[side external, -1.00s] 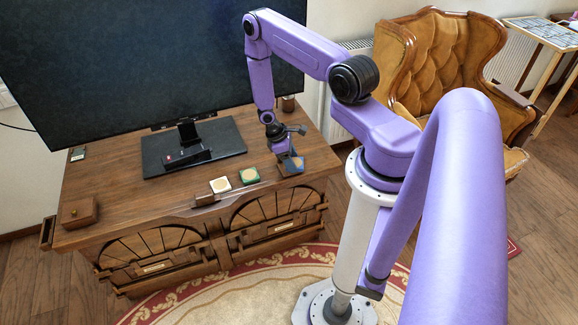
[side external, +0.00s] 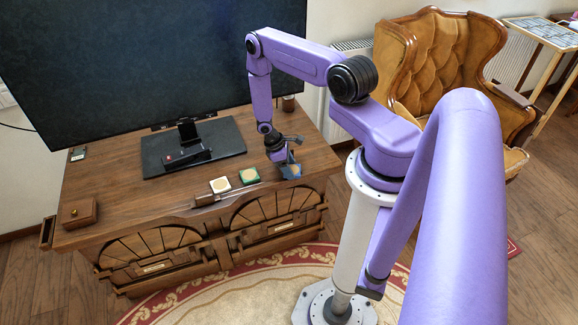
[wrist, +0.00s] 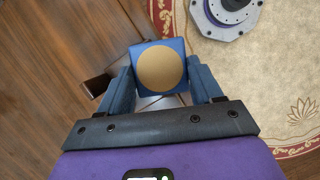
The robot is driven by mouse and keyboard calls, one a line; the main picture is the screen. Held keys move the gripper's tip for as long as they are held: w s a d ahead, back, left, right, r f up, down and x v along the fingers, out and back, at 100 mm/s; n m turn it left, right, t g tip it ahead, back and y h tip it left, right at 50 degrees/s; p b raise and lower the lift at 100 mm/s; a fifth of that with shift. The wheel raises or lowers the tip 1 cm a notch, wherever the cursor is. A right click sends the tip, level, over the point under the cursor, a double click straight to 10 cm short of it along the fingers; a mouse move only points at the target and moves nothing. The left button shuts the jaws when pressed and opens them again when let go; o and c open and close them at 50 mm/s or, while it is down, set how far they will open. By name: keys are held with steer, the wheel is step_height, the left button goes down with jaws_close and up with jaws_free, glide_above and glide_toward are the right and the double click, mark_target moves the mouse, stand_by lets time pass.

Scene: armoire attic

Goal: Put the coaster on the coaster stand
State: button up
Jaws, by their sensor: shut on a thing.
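The blue square coaster with a tan round centre (wrist: 160,68) is between the two fingers of my gripper (wrist: 160,84) in the wrist view. My gripper is shut on it. In the side view the blue coaster (side external: 291,171) looks tilted, at the right front edge of the wooden cabinet top, below my gripper (side external: 284,161). A white coaster (side external: 220,185) and a green coaster (side external: 249,176) lie to its left. I cannot clearly identify the coaster stand; a small dark brown object (wrist: 97,84) shows left of the fingers in the wrist view.
The wooden cabinet (side external: 110,190) carries a large television (side external: 150,60) on a black base (side external: 225,138). A small wooden box (side external: 78,213) sits at the left front. A small brown piece (side external: 205,200) is at the front edge. A patterned rug (side external: 200,307) lies in front.

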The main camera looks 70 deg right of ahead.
steer(key=o, duration=1)
steer(key=shift+o, duration=0.2)
steer(key=w+a+r+n+t, duration=0.1)
steer(key=w+a+r, duration=0.2)
steer(key=r, duration=0.4)
steer(key=w+a+r+h, duration=0.1)
steer(key=w+a+r, duration=0.2)
steer(key=r, duration=0.4)
steer(key=w+a+r+n+t, duration=0.1)
steer(key=w+a+r, duration=0.25)
steer(key=r, duration=0.45)
steer(key=s+a+r+n+t, duration=0.1)
steer(key=s+a+r, duration=0.2)
steer(key=a+r, duration=0.65)
steer(key=s+a+r+n+y, duration=0.1)
steer(key=s+a+r, duration=0.2)
steer(key=s, duration=0.4)
steer(key=s+a+r+n+t+y, duration=0.1)
steer(key=s+a+r+n, duration=0.1)
steer(key=s, duration=0.5)
steer(key=s+a+r+n+y, duration=0.1)
steer(key=s+a+r+n, duration=0.1)
steer(key=s+a+r, duration=0.2)
steer(key=s+r, duration=0.2)
steer(key=s, duration=0.1)
steer(key=shift+s, duration=0.35)
steer(key=shift+r, duration=0.1)
